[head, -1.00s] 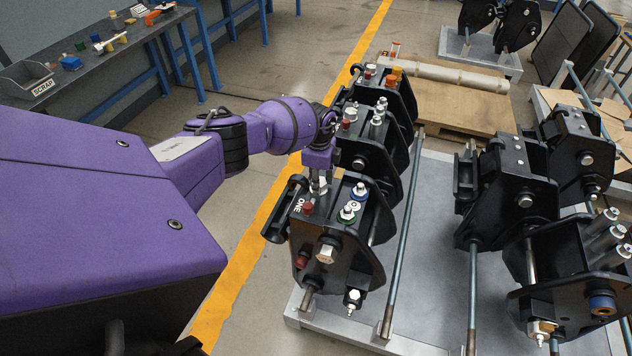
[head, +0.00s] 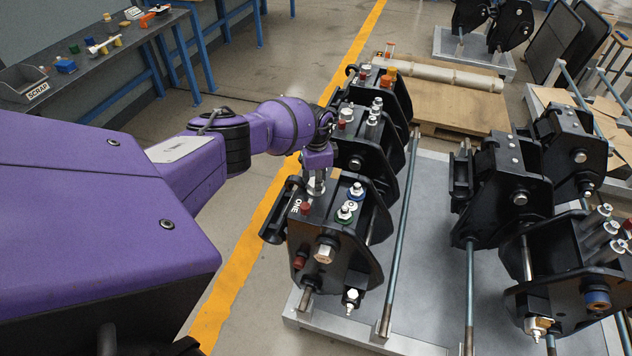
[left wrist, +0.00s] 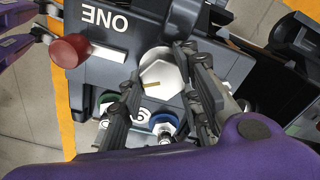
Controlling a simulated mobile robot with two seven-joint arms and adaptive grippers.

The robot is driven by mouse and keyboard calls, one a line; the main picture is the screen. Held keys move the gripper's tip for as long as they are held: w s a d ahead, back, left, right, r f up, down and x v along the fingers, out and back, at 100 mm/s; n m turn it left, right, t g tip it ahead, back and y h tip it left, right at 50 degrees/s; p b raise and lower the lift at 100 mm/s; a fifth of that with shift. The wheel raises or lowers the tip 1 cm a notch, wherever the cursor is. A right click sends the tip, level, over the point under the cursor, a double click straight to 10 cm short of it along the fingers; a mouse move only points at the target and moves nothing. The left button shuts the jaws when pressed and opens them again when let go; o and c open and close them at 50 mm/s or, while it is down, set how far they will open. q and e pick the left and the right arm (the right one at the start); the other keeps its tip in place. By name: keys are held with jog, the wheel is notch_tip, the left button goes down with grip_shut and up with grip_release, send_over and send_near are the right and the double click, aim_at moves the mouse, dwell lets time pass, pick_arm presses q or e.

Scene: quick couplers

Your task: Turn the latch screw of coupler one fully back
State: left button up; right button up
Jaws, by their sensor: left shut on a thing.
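Coupler one (head: 338,263) is the black, nearest coupler of the left row, with a white ONE label on top. Its latch screw is a silver hex head with a gold line across it, clear in the left wrist view (left wrist: 163,78). My left gripper (head: 317,180) comes down on it from above and is shut on the screw, with black fingers on both sides of the hex head (left wrist: 160,95). In the wrist view the gold line lies nearly level. A red knob (left wrist: 70,50) sits beside the label. The screw's shank is hidden. My right gripper is not in view.
Green-ringed (head: 345,211) and blue-ringed (head: 356,191) fittings stand close to the right of the screw. More black couplers stand behind and in a right-hand row (head: 500,185). A bench (head: 110,62) with small parts and a scrap bin (head: 25,83) is at the far left.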

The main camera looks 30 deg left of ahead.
pick_arm(q)
jog(key=shift+s+f, duration=0.15)
jog(key=shift+s, duration=0.05)
jog(key=o, duration=1)
jog(key=shift+d, duration=0.1)
jog(key=shift+o, duration=0.2)
jog(key=shift+r, duration=0.2)
jog(key=shift+w+r, duration=0.1)
jog(key=shift+r, duration=0.25)
notch_tip(320, 180, up, 11)
